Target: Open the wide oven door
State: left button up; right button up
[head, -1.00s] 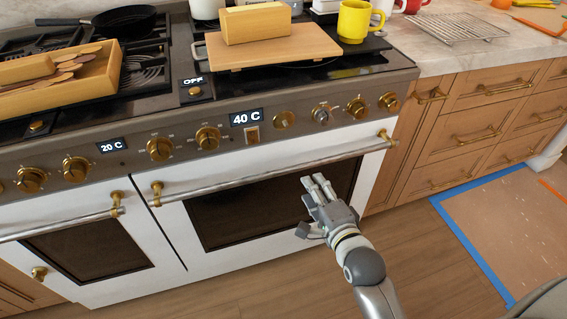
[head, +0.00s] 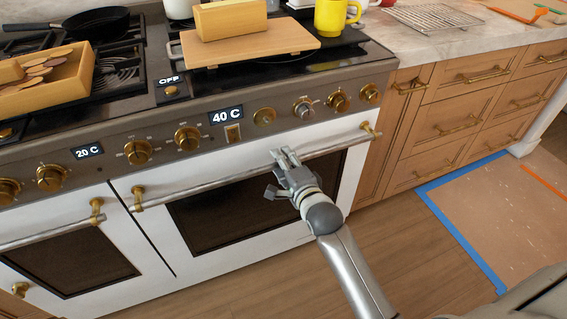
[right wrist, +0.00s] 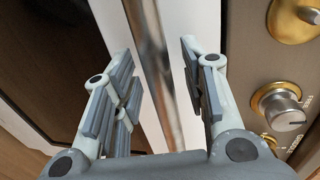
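The wide oven door (head: 330,180) is the white door with a dark window on the right half of the range. It looks closed. Its long metal handle bar (head: 230,178) runs across its top between two brass mounts. My right gripper (head: 287,157) is at the middle of this bar. In the right wrist view the right gripper (right wrist: 160,85) is open, with its fingers on either side of the handle bar (right wrist: 150,60). I cannot tell whether either finger touches the bar. My left gripper is in neither view.
A narrower oven door (head: 70,262) with its own handle is to the left. Brass knobs (head: 188,139) line the panel above the handle. A wooden board (head: 290,40) and yellow mug (head: 331,15) are on the stovetop.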

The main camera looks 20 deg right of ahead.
grip_shut()
jog(key=shift+s+f, duration=0.15)
dwell(0.4)
